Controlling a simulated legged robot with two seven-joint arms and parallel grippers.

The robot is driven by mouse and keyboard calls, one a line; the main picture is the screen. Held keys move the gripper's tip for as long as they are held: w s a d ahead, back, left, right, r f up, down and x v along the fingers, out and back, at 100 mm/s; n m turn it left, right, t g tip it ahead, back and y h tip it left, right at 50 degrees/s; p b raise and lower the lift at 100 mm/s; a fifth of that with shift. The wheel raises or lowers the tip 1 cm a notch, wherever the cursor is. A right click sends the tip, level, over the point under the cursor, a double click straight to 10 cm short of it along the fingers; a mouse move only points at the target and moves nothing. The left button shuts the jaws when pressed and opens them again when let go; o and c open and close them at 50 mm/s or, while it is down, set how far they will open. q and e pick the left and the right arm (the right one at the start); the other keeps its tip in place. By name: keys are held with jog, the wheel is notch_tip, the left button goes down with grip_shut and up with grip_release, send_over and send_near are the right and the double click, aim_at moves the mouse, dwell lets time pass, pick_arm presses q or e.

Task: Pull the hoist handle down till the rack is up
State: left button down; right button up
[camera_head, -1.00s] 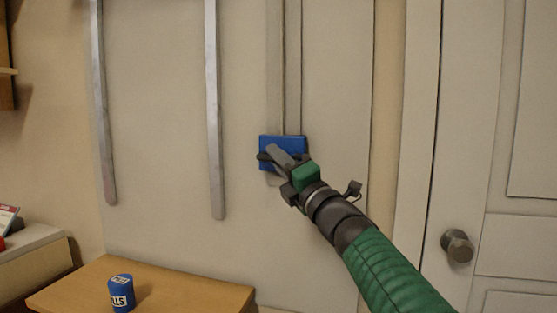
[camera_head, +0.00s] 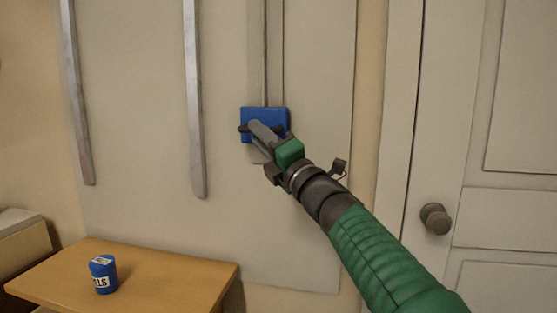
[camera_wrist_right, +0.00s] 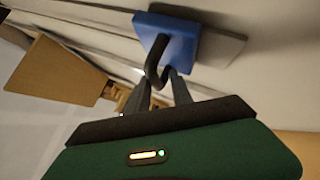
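The hoist handle (camera_wrist_right: 160,50) is a dark bent bar standing out from a blue block (camera_head: 264,119). The block sits on a vertical track (camera_head: 265,60) on the pale wall panel. It also shows in the right wrist view (camera_wrist_right: 180,37). My right gripper (camera_head: 257,131) reaches in from the lower right with its fingers at the handle. In the right wrist view my right gripper (camera_wrist_right: 160,85) has one finger on each side of the bar, closed around its bent end. I see no rack clearly in the head view. My left gripper is out of view.
Two metal rails (camera_head: 194,100) (camera_head: 76,100) run down the panel left of the track. A wooden table (camera_head: 180,274) with a blue cup (camera_head: 103,274) stands below left. A door with a round knob (camera_head: 435,218) is at the right.

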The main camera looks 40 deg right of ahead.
jog(key=b+v, duration=1.3)
jog(key=v, duration=0.2)
jog(key=shift+s+f, duration=0.2)
